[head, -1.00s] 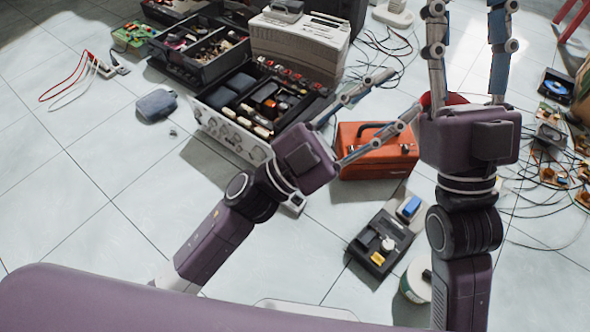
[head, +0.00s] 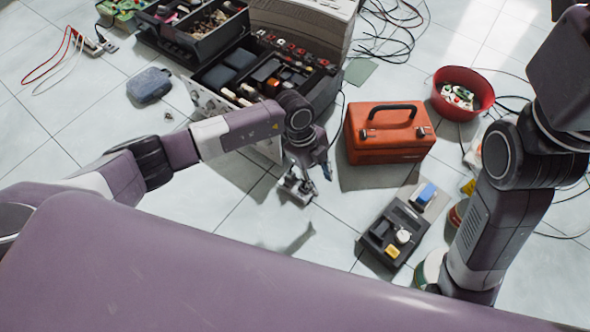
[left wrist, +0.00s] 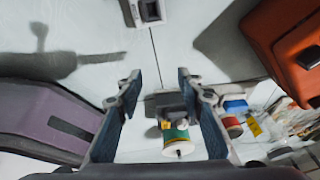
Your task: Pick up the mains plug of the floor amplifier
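A unit with a pale knobbed front panel (head: 208,100) stands on the floor, partly behind my left arm; it looks like the amplifier. My left gripper (head: 312,180) points down in front of it, fingers spread.
An orange toolbox (head: 388,140) stands right of the left gripper. A dark tray (head: 384,236) with small items lies nearer. A red bowl (head: 462,92) and loose black cables (head: 385,35) lie beyond.

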